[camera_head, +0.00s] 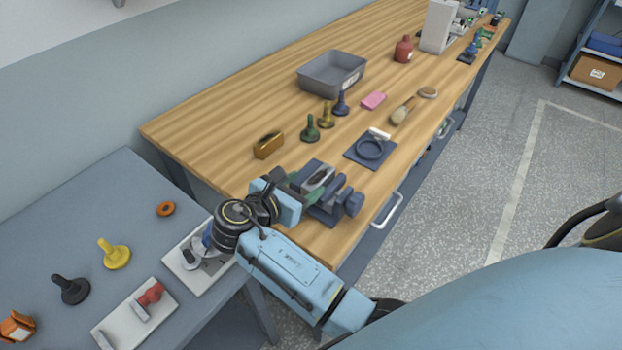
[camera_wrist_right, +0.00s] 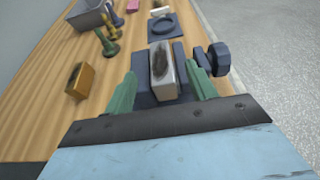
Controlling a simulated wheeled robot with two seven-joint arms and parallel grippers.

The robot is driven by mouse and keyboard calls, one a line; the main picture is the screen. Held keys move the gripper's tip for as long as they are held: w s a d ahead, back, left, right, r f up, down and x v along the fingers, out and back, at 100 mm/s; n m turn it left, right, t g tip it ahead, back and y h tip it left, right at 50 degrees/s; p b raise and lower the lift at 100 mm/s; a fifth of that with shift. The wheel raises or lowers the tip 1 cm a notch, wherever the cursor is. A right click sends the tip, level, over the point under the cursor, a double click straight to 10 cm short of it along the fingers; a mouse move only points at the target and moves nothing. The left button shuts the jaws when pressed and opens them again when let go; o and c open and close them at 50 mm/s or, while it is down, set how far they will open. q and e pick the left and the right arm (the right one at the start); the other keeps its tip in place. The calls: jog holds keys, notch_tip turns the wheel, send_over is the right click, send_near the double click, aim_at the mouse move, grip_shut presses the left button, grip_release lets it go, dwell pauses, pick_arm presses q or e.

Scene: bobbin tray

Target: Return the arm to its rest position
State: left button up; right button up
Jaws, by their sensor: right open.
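My right arm (camera_head: 285,270) reaches across the gap between the two tables to the near end of the wooden bench. Its gripper (camera_head: 304,184) is open, with its green fingers at the dark blue vise (camera_head: 327,213). In the right wrist view the gripper (camera_wrist_right: 161,88) has one finger on each side of a pale block with a dark top (camera_wrist_right: 162,70), which sits in the vise. A gap shows beside the block; I cannot tell how high the fingertips are relative to it. My left gripper is not in view.
On the bench stand a brass-coloured block (camera_head: 268,145), a green bobbin-like piece (camera_head: 310,130), a grey tray (camera_head: 318,84) and a dark square pad with a ring (camera_head: 356,151). The grey side table (camera_head: 60,215) holds yellow, black and red pieces. Open floor lies right.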

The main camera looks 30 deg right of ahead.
jog(key=v, duration=0.9)
